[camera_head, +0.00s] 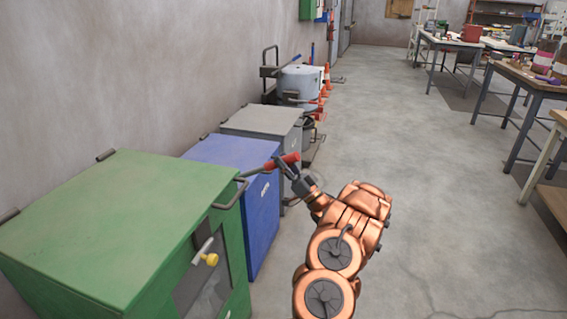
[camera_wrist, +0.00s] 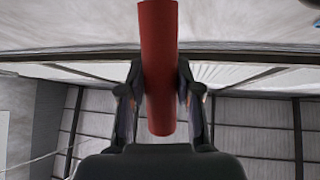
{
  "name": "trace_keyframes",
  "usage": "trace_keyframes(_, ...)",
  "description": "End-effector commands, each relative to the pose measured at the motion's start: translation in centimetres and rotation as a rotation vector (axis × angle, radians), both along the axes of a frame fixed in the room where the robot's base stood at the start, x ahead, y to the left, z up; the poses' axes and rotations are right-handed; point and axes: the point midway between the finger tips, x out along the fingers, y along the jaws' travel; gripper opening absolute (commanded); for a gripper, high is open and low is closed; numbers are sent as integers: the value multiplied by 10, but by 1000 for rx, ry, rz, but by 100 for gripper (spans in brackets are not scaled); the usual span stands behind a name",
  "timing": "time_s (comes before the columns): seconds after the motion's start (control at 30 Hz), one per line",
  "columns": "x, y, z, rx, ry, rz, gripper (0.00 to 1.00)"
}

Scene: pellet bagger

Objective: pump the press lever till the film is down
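The press lever is a dark bent bar (camera_head: 235,194) with a red grip (camera_head: 283,160), beside the green cabinet's (camera_head: 100,215) upper right edge. My gripper (camera_head: 290,168) is at the red grip. In the wrist view the red grip (camera_wrist: 158,70) runs between the two fingers of my gripper (camera_wrist: 160,100), which lie close against both its sides. The green cabinet has a dark front opening or window (camera_head: 205,285) with something pale low inside. I cannot make out the film clearly.
A yellow knob (camera_head: 211,259) with a pale handle sits on the green cabinet's front. A blue cabinet (camera_head: 235,160) and a grey cabinet (camera_head: 262,122) stand behind it along the wall. Workbenches (camera_head: 535,82) are at the right. The middle floor (camera_head: 400,140) is clear.

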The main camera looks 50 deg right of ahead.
Motion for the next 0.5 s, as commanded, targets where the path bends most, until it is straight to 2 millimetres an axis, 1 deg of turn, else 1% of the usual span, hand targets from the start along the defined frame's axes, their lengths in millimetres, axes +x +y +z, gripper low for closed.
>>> trace_keyframes(0.03,0,0,0,1,0,-1,40)
trace_keyframes(0.2,0,0,0,0,0,0,57)
trace_keyframes(0.5,0,0,0,-1,0,1,58)
